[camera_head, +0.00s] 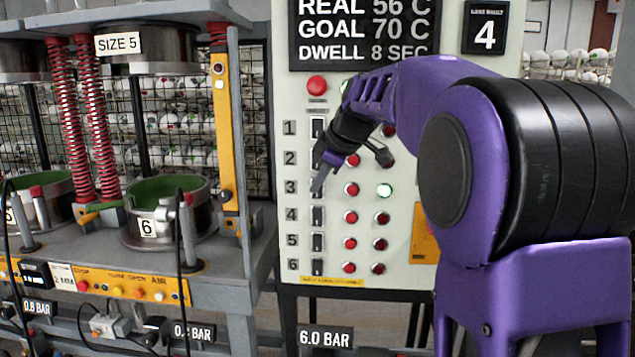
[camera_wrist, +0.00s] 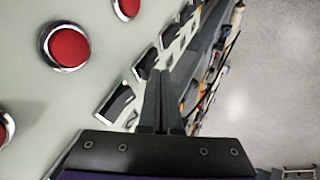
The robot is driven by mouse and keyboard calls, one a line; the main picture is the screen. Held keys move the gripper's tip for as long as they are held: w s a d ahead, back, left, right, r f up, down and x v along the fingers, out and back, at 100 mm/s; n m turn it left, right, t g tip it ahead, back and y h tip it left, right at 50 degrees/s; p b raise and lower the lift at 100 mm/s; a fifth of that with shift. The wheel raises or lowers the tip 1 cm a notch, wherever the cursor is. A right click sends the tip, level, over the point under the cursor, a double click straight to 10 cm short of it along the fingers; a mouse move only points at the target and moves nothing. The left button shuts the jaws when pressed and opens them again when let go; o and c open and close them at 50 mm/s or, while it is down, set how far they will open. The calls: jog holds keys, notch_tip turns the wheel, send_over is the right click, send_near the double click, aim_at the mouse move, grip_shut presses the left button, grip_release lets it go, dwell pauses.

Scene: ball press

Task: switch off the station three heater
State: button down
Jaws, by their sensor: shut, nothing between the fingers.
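The control panel (camera_head: 300,100) has rows numbered 1 to 6, each with a black rocker switch.
Other rockers sit above and below, such as row 4 (camera_head: 318,216) and row 5 (camera_head: 318,242). A red button (camera_head: 317,86) is above them. A display (camera_head: 365,28) reads 56 C real and 70 C goal. The press (camera_head: 160,225) stands left; open floor (camera_wrist: 270,80) shows beyond the panel.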

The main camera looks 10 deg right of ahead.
jog(key=shift+w+d+r+g+p, duration=0.15)
jog(key=shift+w+g+p, duration=0.2)
jog(key=shift+p, duration=0.65)
jog(key=shift+r, duration=0.15)
jog(key=shift+r+p, duration=0.6)
